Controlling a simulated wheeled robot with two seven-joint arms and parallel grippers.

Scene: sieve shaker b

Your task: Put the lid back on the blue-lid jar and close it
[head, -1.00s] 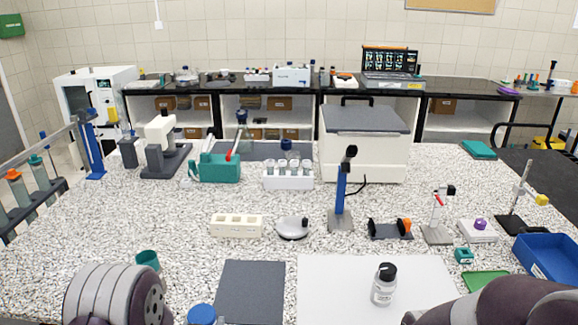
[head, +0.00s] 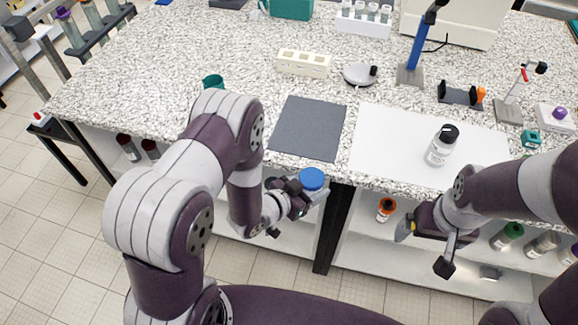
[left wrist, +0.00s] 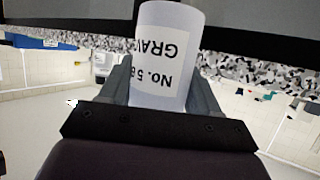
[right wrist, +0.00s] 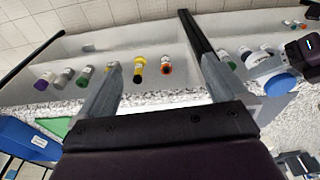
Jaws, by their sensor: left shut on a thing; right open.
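The blue-lid jar's blue lid (head: 312,179) shows on top at my left gripper (head: 306,194), in front of the table's front edge. In the left wrist view the jar (left wrist: 165,60), a whitish cylinder with an upside-down printed label, is between the shut fingers. Its lid end is hidden there. The blue lid also shows at the right edge of the right wrist view (right wrist: 280,84). I cannot tell whether the lid is screwed tight. My right gripper (head: 424,248) is open and empty, to the right of the jar and in front of the shelf.
A black-lid jar (head: 440,150) stands on the white mat (head: 390,140). A dark grey mat (head: 308,128) lies to its left and is bare. A teal cup (head: 212,82) stands at the left. Bottles, such as an orange-capped one (head: 386,209), stand on the shelf below the tabletop.

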